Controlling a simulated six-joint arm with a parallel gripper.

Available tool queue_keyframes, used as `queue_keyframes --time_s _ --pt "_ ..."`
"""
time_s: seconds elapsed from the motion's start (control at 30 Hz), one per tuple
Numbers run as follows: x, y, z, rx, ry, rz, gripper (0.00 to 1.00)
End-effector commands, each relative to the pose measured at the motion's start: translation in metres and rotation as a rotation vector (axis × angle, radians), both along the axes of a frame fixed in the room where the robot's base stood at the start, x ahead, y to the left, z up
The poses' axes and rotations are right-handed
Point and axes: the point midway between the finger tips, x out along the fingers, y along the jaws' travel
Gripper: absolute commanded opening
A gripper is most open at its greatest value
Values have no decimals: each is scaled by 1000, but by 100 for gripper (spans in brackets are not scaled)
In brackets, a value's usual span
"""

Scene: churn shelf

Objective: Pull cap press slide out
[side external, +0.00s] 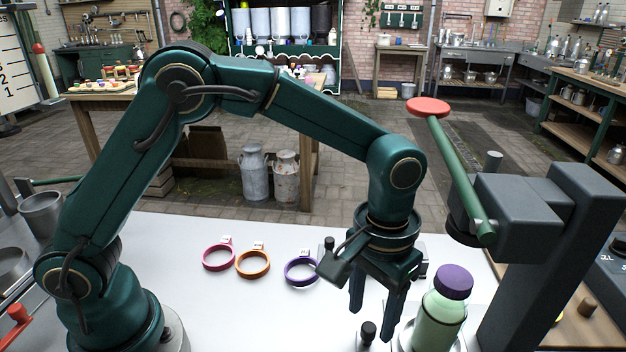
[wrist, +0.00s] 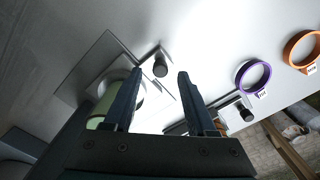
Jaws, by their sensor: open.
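The cap press (side external: 545,225) is a dark grey column and head with a green lever (side external: 455,170) ending in a red knob, at the right. Under its head a pale green bottle (side external: 436,325) with a purple cap (side external: 453,282) stands upright on the slide. The slide plate (wrist: 88,66) shows in the wrist view, with a black knob (wrist: 160,66) at its edge; the knob also shows in the side view (side external: 368,331). My gripper (side external: 372,322) points down, open and empty. In the wrist view its fingertips (wrist: 159,76) lie either side of the knob, with no visible contact. The left finger partly hides the bottle.
Pink (side external: 218,258), orange (side external: 253,264) and purple (side external: 302,271) rings lie on the white table, left of my gripper. Another black knob (wrist: 247,115) sits on a metal piece near the purple ring. The table's middle is otherwise clear.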

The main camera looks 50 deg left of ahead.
Motion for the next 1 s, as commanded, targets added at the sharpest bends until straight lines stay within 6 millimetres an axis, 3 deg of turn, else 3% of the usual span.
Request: queue_keyframes --time_s 0.2,0.47,0.5,0.63,1.0 --pt "0 0 -21 -1 1 0 57" --pt "0 0 -24 -2 -1 0 57" --pt "0 0 -24 -2 -1 0 53" --pt "0 0 -24 -2 -1 0 3" --pt "0 0 -23 -3 -1 1 0"
